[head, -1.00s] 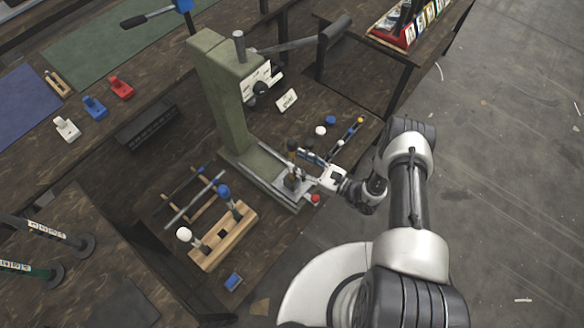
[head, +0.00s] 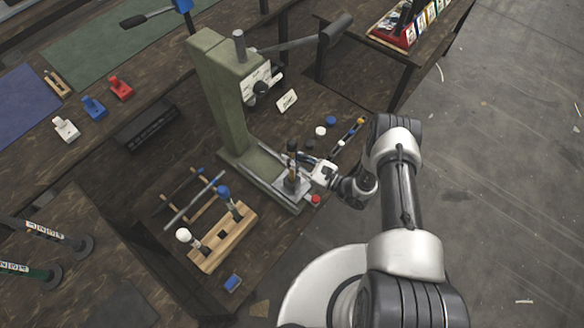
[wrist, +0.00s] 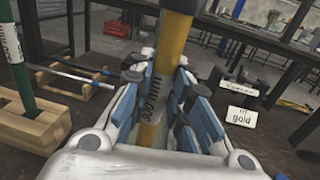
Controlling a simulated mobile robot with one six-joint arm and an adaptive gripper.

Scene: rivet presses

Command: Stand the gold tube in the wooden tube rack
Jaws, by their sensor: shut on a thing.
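The gold tube (wrist: 170,50) stands between the blue-padded fingers of my gripper (wrist: 160,110) in the wrist view, which are shut on it. Its lower end is hidden by the gripper. In the head view my gripper (head: 308,176) is at the press's base plate, with the dark-topped tube (head: 292,158) roughly upright over the plate. I cannot tell whether the tube touches the plate. The wooden tube rack (head: 212,256) lies to the left and nearer, holding a white-topped and a blue-topped tube, with a bare square opening between them.
The green rivet press (head: 226,100) rises behind the gripper, its lever reaching right. A "gold" card (wrist: 241,117) stands near it. A wooden cradle with rods (head: 190,200) lies behind the rack. Several caps lie right of the press.

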